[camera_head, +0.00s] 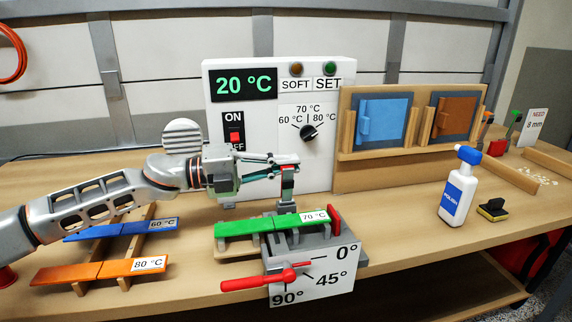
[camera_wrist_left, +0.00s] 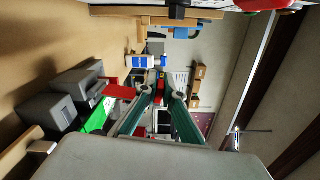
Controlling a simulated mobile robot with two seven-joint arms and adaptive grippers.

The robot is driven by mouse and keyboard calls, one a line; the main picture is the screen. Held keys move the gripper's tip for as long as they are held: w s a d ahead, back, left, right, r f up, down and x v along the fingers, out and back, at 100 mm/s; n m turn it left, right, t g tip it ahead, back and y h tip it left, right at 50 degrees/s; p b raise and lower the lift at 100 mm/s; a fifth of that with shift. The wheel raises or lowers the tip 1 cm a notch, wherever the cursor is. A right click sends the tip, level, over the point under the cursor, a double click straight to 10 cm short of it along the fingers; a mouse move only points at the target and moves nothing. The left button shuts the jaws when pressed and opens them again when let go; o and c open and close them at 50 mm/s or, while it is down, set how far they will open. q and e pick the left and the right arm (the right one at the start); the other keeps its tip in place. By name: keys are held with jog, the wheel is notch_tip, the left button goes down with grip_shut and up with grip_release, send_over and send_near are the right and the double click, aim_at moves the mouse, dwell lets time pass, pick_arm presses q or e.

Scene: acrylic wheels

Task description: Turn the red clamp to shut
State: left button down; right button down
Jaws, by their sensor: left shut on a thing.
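My left gripper (camera_head: 292,164) reaches in from the left above the bending fixture (camera_head: 325,252). It is shut on a small red part, the red clamp's handle, at the top of a grey upright post (camera_head: 288,186). In the left wrist view the fingertips (camera_wrist_left: 160,90) close around the red handle, which they mostly hide. Below, a green strip (camera_head: 255,228) labelled 70 °C lies across the fixture. A red plate (camera_head: 334,220) stands at the strip's right end. A red lever (camera_head: 265,279) on the front points left, near the 90° mark. My right gripper is not in view.
The heater box (camera_head: 345,80) reads 20 °C and stands behind the fixture. Blue (camera_head: 110,230) and orange (camera_head: 100,270) strips lie on supports at left. A white bottle (camera_head: 457,190) and a yellow-black item (camera_head: 492,210) stand at right, with bare table between.

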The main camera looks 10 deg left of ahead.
pick_arm(q)
jog(key=shift+s, duration=0.1)
jog(key=shift+s+d+r+m+p, duration=0.1)
jog(key=shift+s+d+m+p, duration=0.1)
jog(key=shift+s+m+p, duration=0.55)
jog(key=shift+s+d+f+m+p, duration=0.1)
jog(key=shift+s+d+f+m, duration=0.15)
jog(key=shift+s+m, duration=0.5)
jog(key=shift+s+d+f+m+p, duration=0.15)
jog(key=shift+s+f+m, duration=0.2)
jog(key=shift+m, duration=0.75)
jog(key=shift+s+d+f+m+p, duration=0.1)
jog(key=shift+s+d+f+m, duration=0.1)
jog(key=shift+s+m, duration=0.55)
jog(key=shift+w+m, duration=0.15)
jog(key=shift+m, duration=0.1)
jog(key=c, duration=2.2)
grip_release()
jog(key=shift+o, duration=0.2)
